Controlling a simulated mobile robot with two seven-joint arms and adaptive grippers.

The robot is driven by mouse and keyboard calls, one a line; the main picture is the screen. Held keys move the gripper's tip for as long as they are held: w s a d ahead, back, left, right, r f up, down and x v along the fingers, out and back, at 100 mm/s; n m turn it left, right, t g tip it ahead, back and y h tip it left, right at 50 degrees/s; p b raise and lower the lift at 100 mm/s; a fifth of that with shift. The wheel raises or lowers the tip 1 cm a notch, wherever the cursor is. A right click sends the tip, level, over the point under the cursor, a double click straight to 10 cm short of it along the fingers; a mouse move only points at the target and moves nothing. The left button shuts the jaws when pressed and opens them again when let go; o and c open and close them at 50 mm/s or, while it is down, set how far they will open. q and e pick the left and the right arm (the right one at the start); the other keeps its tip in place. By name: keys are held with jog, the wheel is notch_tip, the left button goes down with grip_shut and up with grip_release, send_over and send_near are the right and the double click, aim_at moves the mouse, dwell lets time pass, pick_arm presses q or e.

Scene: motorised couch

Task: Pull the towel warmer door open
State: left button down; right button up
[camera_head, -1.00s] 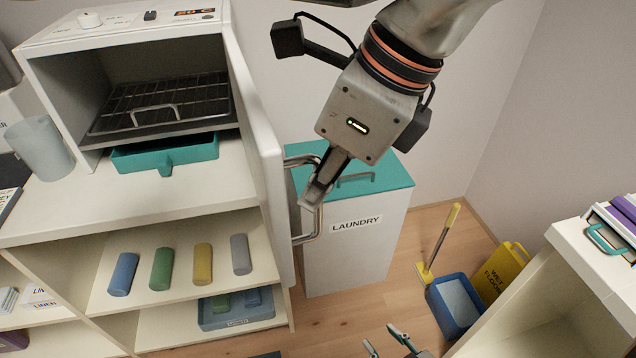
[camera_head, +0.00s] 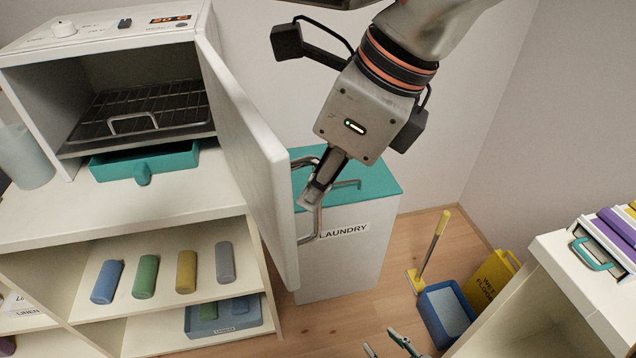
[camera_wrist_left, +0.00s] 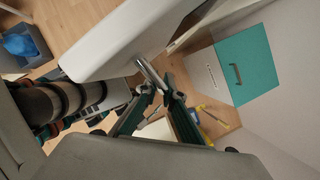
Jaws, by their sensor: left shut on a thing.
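The white towel warmer (camera_head: 105,42) stands at upper left with its front open, showing a wire rack (camera_head: 140,105) inside. Its door (camera_head: 252,150) is swung out to the right, its inner face showing. My left gripper (camera_head: 316,195) is shut on the metal door handle (camera_head: 318,222), on the door's outer side. In the left wrist view the fingers (camera_wrist_left: 160,97) close around the handle (camera_wrist_left: 152,74), beside the white door (camera_wrist_left: 115,42). My right gripper (camera_head: 388,346) is at the bottom edge, fingers apart and empty, partly cut off.
A teal-lidded laundry bin (camera_head: 345,260) stands just behind the handle. A teal tray (camera_head: 145,162) sits below the rack. Coloured rolled towels (camera_head: 186,271) lie on the shelf below. A blue bucket (camera_head: 446,312) and yellow sign (camera_head: 492,277) stand on the floor. A white cart (camera_head: 570,265) is at right.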

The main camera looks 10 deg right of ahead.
aim_at(254, 140)
pick_arm(q)
jog(key=shift+w+r, duration=0.1)
jog(key=c, duration=2.2)
grip_release()
jog(key=shift+o, duration=0.2)
notch_tip(254, 140, up, 10)
jog(key=shift+a+r, duration=0.1)
